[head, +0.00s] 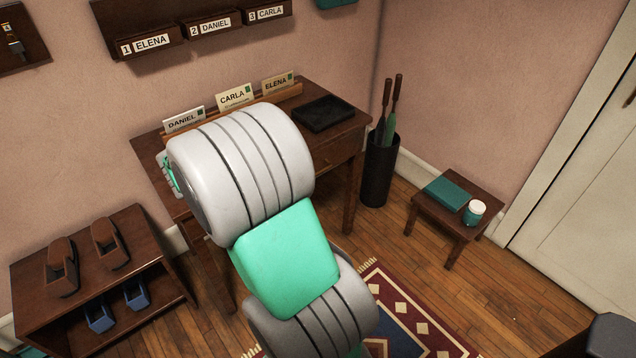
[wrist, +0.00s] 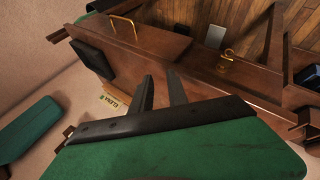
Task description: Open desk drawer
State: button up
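The wooden desk (head: 345,122) stands against the back wall. The right part of its drawer front (head: 338,160) shows beside my arm and looks shut; my arm hides the rest of the front. In the wrist view, a brass bar handle (wrist: 125,22) and a second brass fitting (wrist: 228,60) show on the desk's dark wood. My gripper (wrist: 161,88) has its two dark fingers apart with nothing between them. They point toward the desk, apart from both brass pieces. In the head view my arm hides the gripper.
A black tray (head: 323,113) and a card rack with name cards stand on the desk. A black umbrella bin (head: 379,172) is right of it, then a small side table (head: 455,216). A low shoe shelf (head: 150,262) is at left. A patterned rug (head: 415,325) lies in front.

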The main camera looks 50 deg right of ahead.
jog(key=d+f+n+g+h+b, duration=0.25)
jog(key=d+f+h+b, duration=0.2)
jog(key=d+f, duration=0.85)
jog(key=n+h+b, duration=0.2)
jog(key=n+h, duration=0.2)
send_near(322, 171)
jog(key=d, duration=0.3)
jog(key=shift+y, duration=0.25)
jog(key=x, duration=0.7)
jog(key=shift+w+d+f, duration=0.2)
jog(key=shift+w+d, duration=0.05)
jog(key=shift+w, duration=0.1)
grip_shut()
